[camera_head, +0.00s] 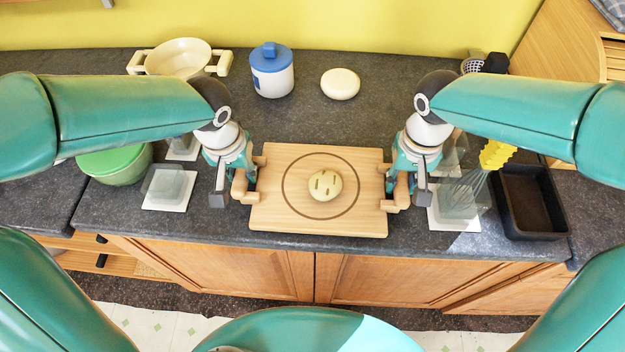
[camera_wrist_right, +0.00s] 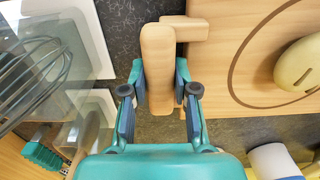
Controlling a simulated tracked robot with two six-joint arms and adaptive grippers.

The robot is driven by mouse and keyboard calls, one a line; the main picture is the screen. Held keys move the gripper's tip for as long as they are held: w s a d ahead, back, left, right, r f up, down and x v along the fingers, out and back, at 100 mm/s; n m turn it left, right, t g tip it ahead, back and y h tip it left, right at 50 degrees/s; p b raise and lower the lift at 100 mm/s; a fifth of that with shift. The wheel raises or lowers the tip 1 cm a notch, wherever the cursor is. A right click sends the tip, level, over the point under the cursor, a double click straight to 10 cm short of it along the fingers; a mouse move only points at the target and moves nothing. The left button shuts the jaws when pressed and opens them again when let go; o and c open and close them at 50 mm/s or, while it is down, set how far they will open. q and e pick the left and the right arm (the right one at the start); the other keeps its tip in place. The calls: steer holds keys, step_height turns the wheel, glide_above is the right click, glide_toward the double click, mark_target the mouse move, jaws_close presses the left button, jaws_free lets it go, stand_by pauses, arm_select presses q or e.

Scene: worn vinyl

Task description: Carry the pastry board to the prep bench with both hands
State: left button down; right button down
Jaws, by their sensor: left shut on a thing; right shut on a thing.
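The pastry board (camera_head: 275,210) is pale wood with a dark ring and a handle block on each side. It is level over the front of the dark counter; I cannot tell whether it touches it. A round, scored loaf (camera_head: 325,186) sits inside the ring. My left gripper (camera_head: 241,186) is shut on the left handle. My right gripper (camera_head: 396,190) is shut on the right handle. In the right wrist view the handle (camera_wrist_right: 158,60) stands between the fingers, with the board (camera_wrist_right: 220,70) and loaf (camera_wrist_right: 300,63) beside it.
A cream pot (camera_head: 178,58), a blue-lidded jar (camera_head: 271,72) and a pale round object (camera_head: 340,84) stand behind. A green bowl (camera_head: 115,165) and glass pieces on a white square (camera_head: 167,190) are left. A yellow-handled whisk (camera_head: 465,190) and dark tray (camera_head: 530,205) are right.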

arm_select(q)
steer(key=shift+f, duration=0.4)
arm_select(e)
steer(key=shift+f, duration=0.4)
arm_select(q)
steer(key=c, duration=0.9)
jaws_free()
steer(key=shift+r, duration=0.1)
arm_select(e)
steer(key=c, duration=0.9)
jaws_free()
steer(key=shift+r, duration=0.1)
steer(key=shift+r, duration=0.25)
arm_select(q)
steer(key=r, duration=0.4)
steer(key=s+r, duration=0.1)
steer(key=r, duration=0.6)
steer(key=shift+s+r, duration=0.35)
steer(key=shift+s, duration=0.05)
arm_select(e)
step_height(320, 180, up, 11)
steer(key=shift+r, duration=0.2)
